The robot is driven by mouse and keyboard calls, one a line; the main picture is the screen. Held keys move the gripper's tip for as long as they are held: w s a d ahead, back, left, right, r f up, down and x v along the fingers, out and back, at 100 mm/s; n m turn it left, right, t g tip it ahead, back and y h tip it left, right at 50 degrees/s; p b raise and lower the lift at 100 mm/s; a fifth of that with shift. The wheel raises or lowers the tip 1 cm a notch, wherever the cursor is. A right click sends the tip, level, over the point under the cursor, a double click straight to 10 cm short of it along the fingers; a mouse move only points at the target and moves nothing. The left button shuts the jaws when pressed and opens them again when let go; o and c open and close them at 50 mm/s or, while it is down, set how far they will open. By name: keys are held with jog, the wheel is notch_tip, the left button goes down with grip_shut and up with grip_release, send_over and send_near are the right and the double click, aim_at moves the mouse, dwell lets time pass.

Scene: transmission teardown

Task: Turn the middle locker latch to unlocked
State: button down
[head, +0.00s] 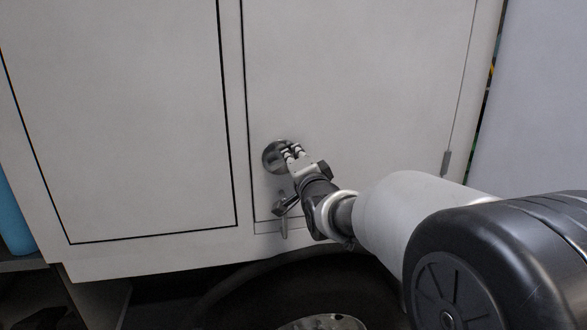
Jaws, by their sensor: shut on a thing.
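The latch (272,159) is a round, dark metal disc set in the lower left part of a pale locker door (350,90). My gripper (291,152) reaches in from the lower right and its fingertips are at the right side of the latch. It is shut on the latch, though the fingers and their grip on the knob show small. The fingers hide part of the disc, and I cannot read which way the latch is turned. The door looks closed in its frame.
Another pale door panel (120,130) lies to the left. A hinge (446,161) is on the door's right edge. A blue object (14,215) stands far left. Dark round shapes lie under the cabinet.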

jog(key=m+b, duration=0.1)
jog(key=f+m, duration=0.1)
jog(key=m, duration=0.1)
jog(key=m+b, duration=0.1)
jog(key=shift+d+f+m+b, duration=0.1)
jog(key=shift+f+m+b, duration=0.2)
jog(key=shift+m, duration=0.1)
jog(key=shift+r, duration=0.1)
dwell(0.4)
jog(key=c, duration=1.6)
grip_release()
jog(key=shift+o, duration=0.2)
jog(key=shift+s, duration=0.1)
jog(key=v, duration=1.1)
jog(key=shift+s, duration=0.35)
jog(key=shift+d, duration=0.15)
